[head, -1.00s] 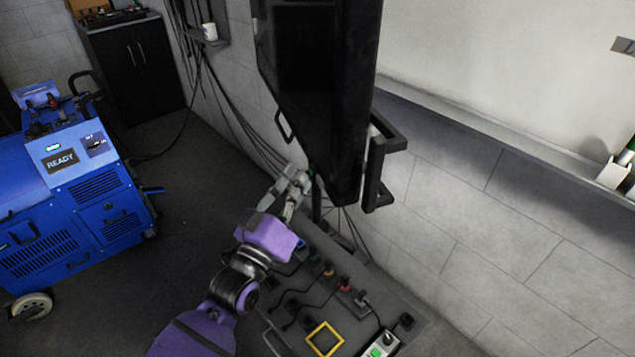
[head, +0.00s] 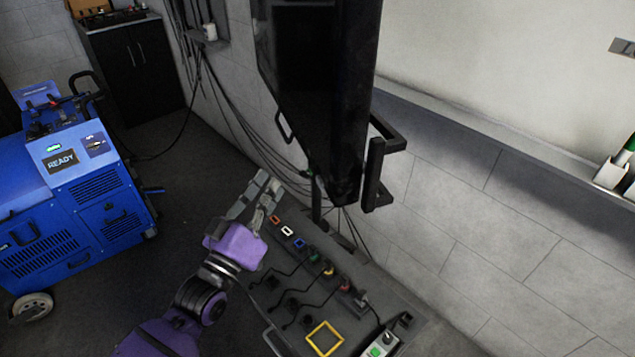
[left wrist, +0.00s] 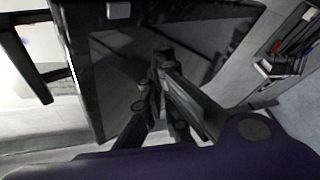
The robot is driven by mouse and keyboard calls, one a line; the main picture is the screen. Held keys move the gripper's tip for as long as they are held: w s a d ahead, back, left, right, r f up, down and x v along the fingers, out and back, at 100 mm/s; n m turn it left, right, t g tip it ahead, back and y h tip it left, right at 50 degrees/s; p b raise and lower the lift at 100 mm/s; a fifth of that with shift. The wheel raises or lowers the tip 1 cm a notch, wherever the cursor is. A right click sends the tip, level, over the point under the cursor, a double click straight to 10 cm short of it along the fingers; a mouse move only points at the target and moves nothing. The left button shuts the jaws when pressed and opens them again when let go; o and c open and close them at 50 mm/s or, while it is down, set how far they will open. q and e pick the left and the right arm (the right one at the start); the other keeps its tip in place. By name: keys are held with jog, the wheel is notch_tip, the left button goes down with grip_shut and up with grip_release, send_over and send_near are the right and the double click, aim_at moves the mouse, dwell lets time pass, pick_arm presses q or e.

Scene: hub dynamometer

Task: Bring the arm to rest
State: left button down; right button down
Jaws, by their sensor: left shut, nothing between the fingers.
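My left arm comes in from the bottom left of the head view in purple and black. Its left gripper (head: 262,190) is shut and empty, beside the left far edge of the grey control panel (head: 375,290) and below the dark hanging cabinet. In the left wrist view the gripper fingers (left wrist: 160,75) meet at their tips, with nothing between them. The dark frame of the cabinet (left wrist: 85,75) is behind them. My right gripper is in neither view.
The panel bears coloured connectors, cables and a yellow square frame (head: 324,338). The dark cabinet (head: 320,90) hangs close above the gripper. A blue machine (head: 70,200) reading READY stands at the left. Dark floor (head: 185,180) lies free between machine and panel.

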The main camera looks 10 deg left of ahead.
pick_arm(q)
jog(key=s+f+m+g+y, duration=0.2)
jog(key=s+f+g, duration=0.15)
jog(key=f, duration=0.55)
jog(key=s+f+m+g+y, duration=0.15)
jog(key=s+f, duration=0.35)
jog(key=f, duration=0.5)
jog(key=s+f+g, duration=0.2)
jog(key=s+f, duration=0.2)
jog(key=s, duration=0.3)
jog(key=s+f+g+y+p, duration=0.1)
jog(key=s+f+g, duration=0.1)
jog(key=s+f, duration=0.3)
jog(key=s+f+g+y+p, duration=0.1)
jog(key=s+f, duration=0.3)
jog(key=s, duration=0.7)
jog(key=shift+a+f+n+g, duration=0.15)
jog(key=shift+a+n+g, duration=0.2)
jog(key=shift+g, duration=0.45)
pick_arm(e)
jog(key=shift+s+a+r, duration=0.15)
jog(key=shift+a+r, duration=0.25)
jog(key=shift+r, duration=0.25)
